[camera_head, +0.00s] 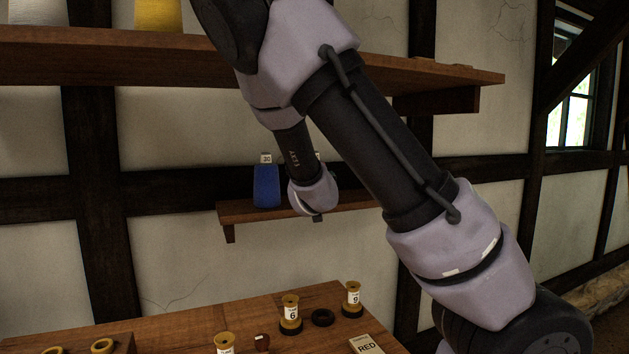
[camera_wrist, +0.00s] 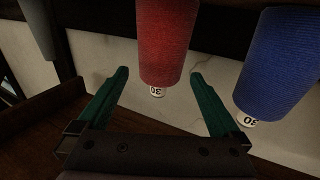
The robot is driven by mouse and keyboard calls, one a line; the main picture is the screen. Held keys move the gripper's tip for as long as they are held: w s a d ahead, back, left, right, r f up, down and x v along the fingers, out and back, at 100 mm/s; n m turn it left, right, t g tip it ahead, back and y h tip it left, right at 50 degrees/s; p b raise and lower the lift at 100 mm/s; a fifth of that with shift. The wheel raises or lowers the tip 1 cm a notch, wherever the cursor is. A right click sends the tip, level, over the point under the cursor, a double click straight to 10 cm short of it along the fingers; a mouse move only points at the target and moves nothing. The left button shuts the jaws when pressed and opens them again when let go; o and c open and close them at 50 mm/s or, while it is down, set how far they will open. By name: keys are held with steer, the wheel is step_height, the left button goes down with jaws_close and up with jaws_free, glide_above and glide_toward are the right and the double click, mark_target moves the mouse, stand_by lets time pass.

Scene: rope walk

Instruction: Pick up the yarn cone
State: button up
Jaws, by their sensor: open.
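A red yarn cone (camera_wrist: 167,45) with a white "30" tag appears upside down in the wrist view, between the fingertips of my gripper (camera_wrist: 160,74). The green fingers are spread wide on either side of it, with gaps; I cannot tell how far it reaches between them. A blue yarn cone (camera_wrist: 275,65), also tagged "30", is to the right, outside the fingers. In the head view the blue cone (camera_head: 266,187) stands upright on a small wall shelf (camera_head: 355,203). My wrist hides the red cone there, except perhaps a bit of pale tag.
An upper shelf (camera_head: 170,66) bears a white cone (camera_head: 38,11) and a yellow cone (camera_head: 158,14), both cut off by the frame. Timber beams cross the wall.

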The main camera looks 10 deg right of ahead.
steer(key=x, duration=1)
steer(key=shift+w+a, duration=0.1)
steer(key=shift+w, duration=0.05)
steer(key=shift+c, duration=0.3)
steer(key=c, duration=1.2)
